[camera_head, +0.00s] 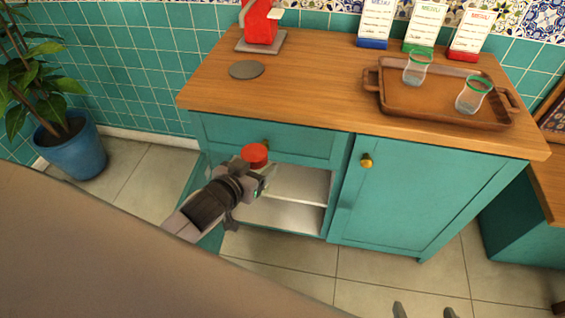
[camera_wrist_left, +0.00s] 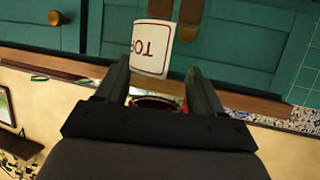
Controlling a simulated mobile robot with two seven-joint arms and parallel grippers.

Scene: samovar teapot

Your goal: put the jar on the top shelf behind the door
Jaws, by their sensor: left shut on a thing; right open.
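The jar shows its red lid (camera_head: 255,154) in the head view, in front of the open left part of the teal cabinet. Its white lettered label (camera_wrist_left: 151,48) shows in the left wrist view. My left gripper (camera_wrist_left: 158,92) is shut on the jar, with one finger on each side; in the head view its arm hides much of the jar. The top shelf (camera_head: 298,184) is a pale board inside the cabinet, just right of the jar. The open door (camera_head: 208,240) stands at the left, partly hidden by my arm. My right gripper (camera_head: 425,310) is open and empty at the bottom edge.
A drawer (camera_head: 300,143) with a brass knob is above the opening. The right cabinet door (camera_head: 415,195) is shut. The wooden counter (camera_head: 310,85) holds a tray (camera_head: 440,108) with two glasses. A potted plant (camera_head: 75,145) stands at the left. The visible shelf area is clear.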

